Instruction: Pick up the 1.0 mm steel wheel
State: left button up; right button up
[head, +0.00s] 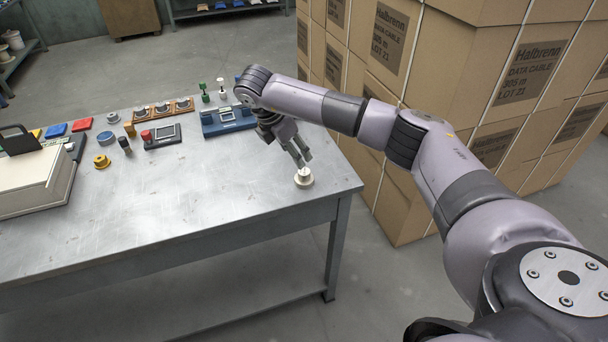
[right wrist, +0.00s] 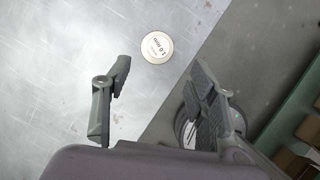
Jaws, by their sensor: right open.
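The 1.0 mm wheel (head: 304,177) is a small cream disc with a raised hub, standing alone near the right front corner of the metal table. In the right wrist view its round top (right wrist: 157,49), printed "1.0 mm", shows just beyond the fingertips, in line with the gap between them. My right gripper (head: 303,162) is open and empty, pointing down just above and behind the wheel, apparently not touching it. Its two spread fingers also show in the wrist view (right wrist: 159,68). My left gripper is out of view.
The metal table (head: 200,190) is bare around the wheel; its right edge is close by. A blue device (head: 228,120), a grey device (head: 162,136), a yellow wheel (head: 102,162) and a cream case (head: 35,180) stand farther left. Stacked cartons (head: 500,80) rise beyond the right edge.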

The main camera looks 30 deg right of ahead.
send_over(303, 172)
jog(key=a, duration=0.2)
jog(key=f, duration=0.4)
jog(key=shift+s+f+p, duration=0.1)
jog(key=shift+s+p, duration=0.1)
jog(key=shift+p, duration=0.2)
jog(key=p+x, duration=0.2)
jog(key=x, duration=0.3)
jog(key=shift+a, duration=0.15)
jog(key=shift+f, duration=0.25)
jog(key=shift+c, duration=0.4)
grip_shut()
